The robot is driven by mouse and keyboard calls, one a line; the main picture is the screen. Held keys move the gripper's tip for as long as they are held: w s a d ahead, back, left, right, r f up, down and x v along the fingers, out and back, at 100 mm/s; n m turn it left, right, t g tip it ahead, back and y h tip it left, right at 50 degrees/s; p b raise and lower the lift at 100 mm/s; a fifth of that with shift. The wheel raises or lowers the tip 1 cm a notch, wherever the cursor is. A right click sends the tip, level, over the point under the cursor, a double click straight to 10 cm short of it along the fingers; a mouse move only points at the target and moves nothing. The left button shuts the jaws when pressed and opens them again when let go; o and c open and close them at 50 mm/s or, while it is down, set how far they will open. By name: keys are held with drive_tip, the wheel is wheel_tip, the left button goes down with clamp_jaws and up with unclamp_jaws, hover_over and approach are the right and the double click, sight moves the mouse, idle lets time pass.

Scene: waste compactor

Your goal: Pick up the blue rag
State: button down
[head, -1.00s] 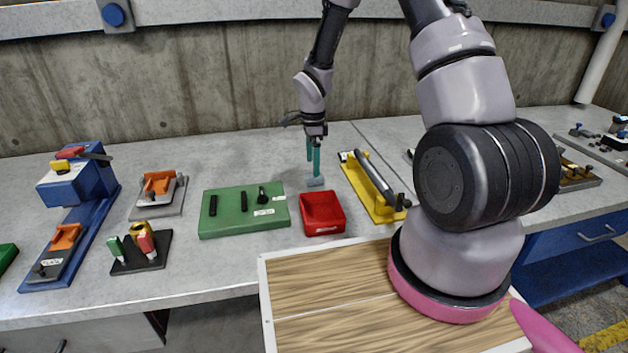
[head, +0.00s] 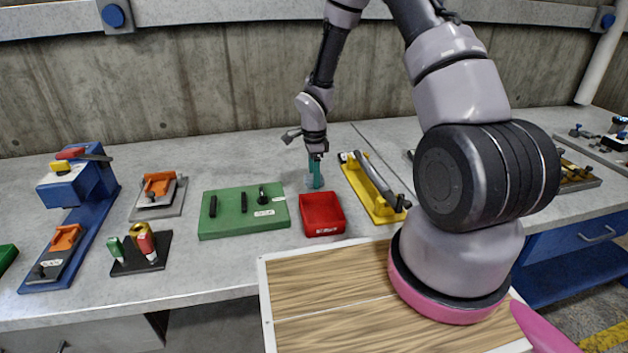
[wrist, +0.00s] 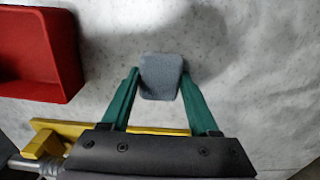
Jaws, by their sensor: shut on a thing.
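The blue rag (wrist: 160,77) is a small grey-blue pad with rounded corners, seen between my green fingertips in the wrist view. In the head view only a pale bit of the rag (head: 308,181) shows beside the fingers, at the worktop behind the red bin. My gripper (head: 315,182) points down there and is shut on the rag. In the wrist view my gripper (wrist: 161,80) has one finger along each side of it. I cannot tell whether the rag is clear of the worktop.
A red bin (head: 322,230) stands just in front of my gripper, and it shows in the wrist view (wrist: 72,50) too. A green board (head: 222,226) lies to the left. A yellow fixture (head: 381,212) stands close on the right. The concrete wall rises behind.

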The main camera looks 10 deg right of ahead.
wheel_tip(320, 180, up, 10)
idle(0.5)
